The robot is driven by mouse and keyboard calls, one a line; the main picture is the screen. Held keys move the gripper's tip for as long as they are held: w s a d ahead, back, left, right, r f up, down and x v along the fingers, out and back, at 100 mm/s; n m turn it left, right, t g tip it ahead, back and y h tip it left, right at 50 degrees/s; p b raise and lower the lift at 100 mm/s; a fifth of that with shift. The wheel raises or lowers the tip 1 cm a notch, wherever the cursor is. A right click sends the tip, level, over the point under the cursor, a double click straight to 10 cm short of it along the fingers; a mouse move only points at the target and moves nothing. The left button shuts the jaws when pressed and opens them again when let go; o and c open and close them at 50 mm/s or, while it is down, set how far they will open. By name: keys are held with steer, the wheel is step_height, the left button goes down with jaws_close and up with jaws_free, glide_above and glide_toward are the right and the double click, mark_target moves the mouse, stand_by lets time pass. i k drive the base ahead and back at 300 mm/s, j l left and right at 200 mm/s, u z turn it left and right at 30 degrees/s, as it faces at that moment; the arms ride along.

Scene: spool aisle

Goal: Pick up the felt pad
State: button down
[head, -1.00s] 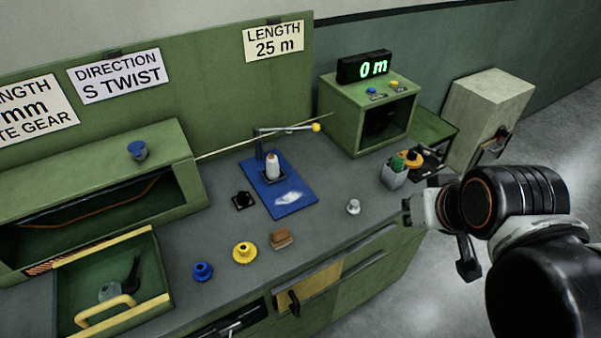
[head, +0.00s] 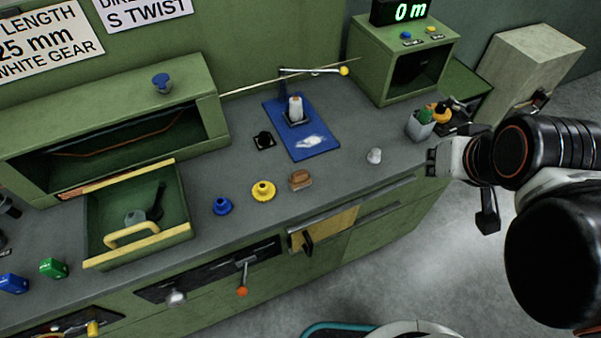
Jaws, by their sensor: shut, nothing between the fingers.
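A small black square (head: 264,140), which looks like the felt pad, lies flat on the grey bench top just left of the blue mat (head: 318,148). A lighter mark shows at its middle. A white spool (head: 296,108) stands on another dark square base on the mat, and a whitish patch (head: 311,142) lies near the mat's front. My gripper (head: 434,161) is at the right, by the bench's right end, well apart from the black square. It is shut and empty, its fingers small in view.
A blue knob (head: 222,206), a yellow knob (head: 263,191), a brown block (head: 300,180) and a white knob (head: 374,156) stand along the front. A thin rod (head: 250,88) crosses behind the mat. A grey cup (head: 420,127) stands near my gripper. An open drawer (head: 184,232) juts out left.

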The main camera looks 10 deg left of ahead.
mark_target(300, 179)
steer(key=l+u, duration=0.1)
steer(key=u, duration=0.25)
steer(key=k+u, duration=0.1)
steer(key=u, duration=0.2)
steer(key=l+u, duration=0.1)
steer(key=u, duration=0.25)
